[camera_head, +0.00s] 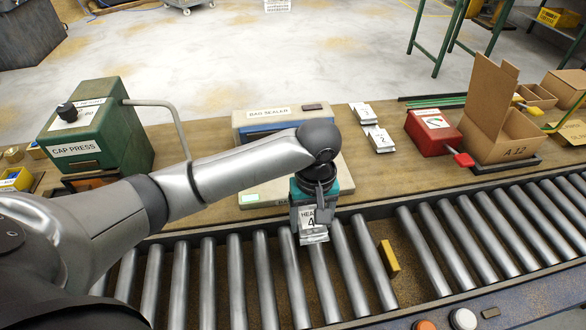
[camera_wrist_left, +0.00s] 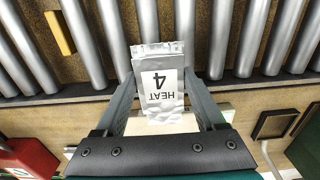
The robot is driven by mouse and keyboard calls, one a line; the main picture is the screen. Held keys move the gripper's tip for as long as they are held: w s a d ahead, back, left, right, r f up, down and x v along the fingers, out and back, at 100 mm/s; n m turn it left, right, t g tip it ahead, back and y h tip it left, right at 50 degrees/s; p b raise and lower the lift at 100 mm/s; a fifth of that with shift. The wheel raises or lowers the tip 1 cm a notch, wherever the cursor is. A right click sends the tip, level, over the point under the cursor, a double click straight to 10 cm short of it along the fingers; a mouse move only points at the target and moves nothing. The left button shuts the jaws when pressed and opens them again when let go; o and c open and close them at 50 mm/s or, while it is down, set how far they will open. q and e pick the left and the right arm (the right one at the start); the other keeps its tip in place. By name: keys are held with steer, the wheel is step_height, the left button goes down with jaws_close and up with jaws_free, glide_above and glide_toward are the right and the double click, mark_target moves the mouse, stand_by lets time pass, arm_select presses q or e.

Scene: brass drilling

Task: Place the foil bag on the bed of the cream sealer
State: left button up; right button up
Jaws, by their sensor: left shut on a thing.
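The foil bag (camera_head: 312,232) is silvery with a white label reading HEAT 4. My left gripper (camera_head: 314,214) is shut on it and holds it over the front edge of the bench and the roller conveyor. In the left wrist view the bag (camera_wrist_left: 160,88) sits between the two fingers of the gripper (camera_wrist_left: 161,100), its label upside down. The cream sealer (camera_head: 240,121), labelled BAG SEALER, stands on the bench behind the gripper. Its cream bed (camera_head: 275,192) shows below my forearm, which hides its middle. My right gripper is not in view.
A green cap press (camera_head: 112,125) stands left of the sealer. White packets (camera_head: 380,140), a red box (camera_head: 432,130) and a cardboard box (camera_head: 500,130) are to its right.

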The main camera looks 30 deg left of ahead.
arm_select(q)
steer(key=w+a+b, duration=0.1)
steer(key=w+a, duration=0.2)
steer(key=w, duration=0.1)
steer(key=w+a+b, duration=0.2)
steer(key=w+a, duration=0.2)
steer(key=w, duration=0.1)
steer(key=w+a+b, duration=0.1)
steer(key=w+a, duration=0.2)
steer(key=w, duration=0.2)
steer(key=shift+w+a, duration=0.1)
steer(key=shift+a, duration=0.25)
step_height(320, 180, down, 4)
steer(key=shift+r+b, duration=0.25)
steer(key=shift+b, duration=0.7)
steer(key=shift+f, duration=0.15)
steer(key=o, duration=1.5)
